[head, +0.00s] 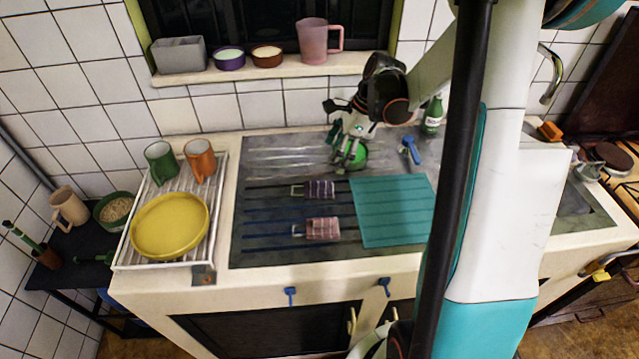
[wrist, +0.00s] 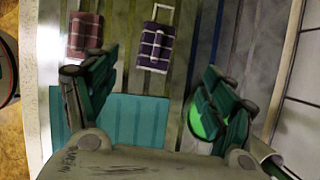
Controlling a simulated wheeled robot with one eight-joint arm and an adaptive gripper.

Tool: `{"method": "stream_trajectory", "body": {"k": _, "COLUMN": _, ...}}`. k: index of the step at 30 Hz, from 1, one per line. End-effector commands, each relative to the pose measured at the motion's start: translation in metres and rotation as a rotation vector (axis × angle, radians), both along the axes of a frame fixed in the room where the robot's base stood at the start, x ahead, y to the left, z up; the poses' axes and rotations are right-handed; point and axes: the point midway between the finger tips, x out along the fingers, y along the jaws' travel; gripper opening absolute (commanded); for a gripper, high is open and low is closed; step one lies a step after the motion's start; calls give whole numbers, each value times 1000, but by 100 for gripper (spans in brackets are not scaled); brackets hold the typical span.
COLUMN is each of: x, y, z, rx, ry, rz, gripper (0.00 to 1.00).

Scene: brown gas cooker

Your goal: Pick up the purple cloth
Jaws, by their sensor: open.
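My gripper (head: 347,160) is above the back of the panel, up and right of the cloth in the head view. In the wrist view my gripper (wrist: 160,76) has its fingers wide apart with nothing between them. A similar reddish-pink cloth (head: 323,228) lies nearer the front and shows beside the left finger in the wrist view (wrist: 84,35).
A teal mat (head: 392,210) lies right of the cloths. A green round object (wrist: 203,118) is by my right finger. A blue-handled tool (head: 411,149) and green bottle (head: 432,117) stand behind. A white rack (head: 140,263) holds a yellow plate and two mugs at left.

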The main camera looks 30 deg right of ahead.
Motion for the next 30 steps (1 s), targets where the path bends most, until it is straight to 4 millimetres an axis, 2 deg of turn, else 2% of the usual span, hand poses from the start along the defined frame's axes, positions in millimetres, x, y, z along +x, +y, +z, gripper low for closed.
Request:
{"method": "stream_trajectory", "body": {"k": 3, "x": 5, "y": 9, "z": -24, "rx": 0, "ry": 0, "rz": 3, "gripper": 77}}
{"method": "stream_trajectory", "body": {"k": 9, "x": 10, "y": 21, "z": -56, "rx": -1, "ry": 0, "rz": 5, "gripper": 77}}
{"method": "stream_trajectory", "body": {"k": 19, "x": 13, "y": 28, "z": -74, "rx": -2, "ry": -1, "rz": 4, "gripper": 77}}
{"method": "stream_trajectory", "body": {"k": 27, "x": 17, "y": 41, "z": -109, "rx": -2, "ry": -2, "rz": 5, "gripper": 77}}
{"method": "stream_trajectory", "body": {"k": 30, "x": 18, "y": 43, "z": -116, "rx": -2, "ry": -2, "rz": 3, "gripper": 77}}
